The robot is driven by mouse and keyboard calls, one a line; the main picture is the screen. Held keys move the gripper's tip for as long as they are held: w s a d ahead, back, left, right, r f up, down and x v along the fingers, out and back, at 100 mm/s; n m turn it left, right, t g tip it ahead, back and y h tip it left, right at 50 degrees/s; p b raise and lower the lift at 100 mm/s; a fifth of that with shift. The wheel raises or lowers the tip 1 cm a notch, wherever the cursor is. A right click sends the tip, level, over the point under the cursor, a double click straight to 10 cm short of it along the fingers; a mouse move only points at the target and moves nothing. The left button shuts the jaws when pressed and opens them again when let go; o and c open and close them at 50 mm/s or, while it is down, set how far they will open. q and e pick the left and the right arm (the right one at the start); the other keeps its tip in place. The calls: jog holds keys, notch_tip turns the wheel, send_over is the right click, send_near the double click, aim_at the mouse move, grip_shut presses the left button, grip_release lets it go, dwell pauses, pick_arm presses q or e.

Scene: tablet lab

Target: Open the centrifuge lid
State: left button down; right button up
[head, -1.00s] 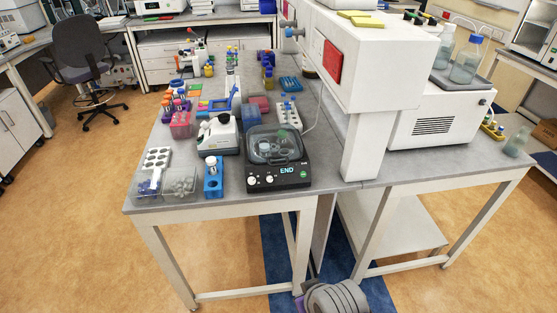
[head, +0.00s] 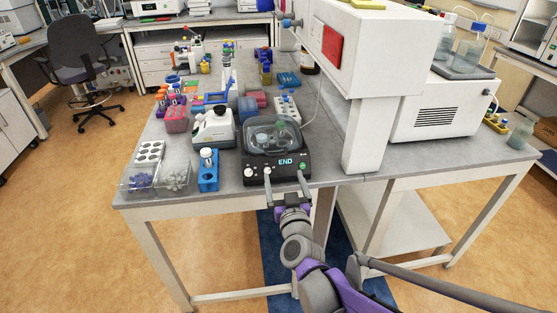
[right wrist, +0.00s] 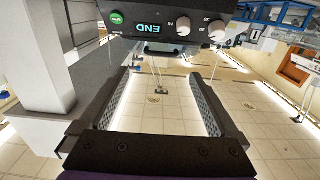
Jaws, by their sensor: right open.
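The centrifuge (head: 285,162) is a black box near the table's front edge, with "END" on its display. Its clear domed lid (head: 274,134) is down over the rotor. In the right wrist view the centrifuge's front panel (right wrist: 165,22) fills the top, upside down, with the knobs and a green button. My right gripper (head: 285,174) is open and empty, just in front of that panel. Its two fingers stand wide apart in the right wrist view (right wrist: 158,75), with nothing between them but floor beyond. The lid is out of sight there. My left gripper is not in view.
A blue tube stand (head: 208,178) and a grey-white device (head: 213,130) stand left of the centrifuge. A white rack (head: 287,108) is behind it. A large white instrument (head: 372,60) rises close on the right. The floor in front is free.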

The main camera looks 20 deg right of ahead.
aim_at(278, 155)
jog(key=x, duration=0.9)
jog(key=shift+w+p, duration=0.35)
jog(key=shift+w, duration=0.05)
grip_shut()
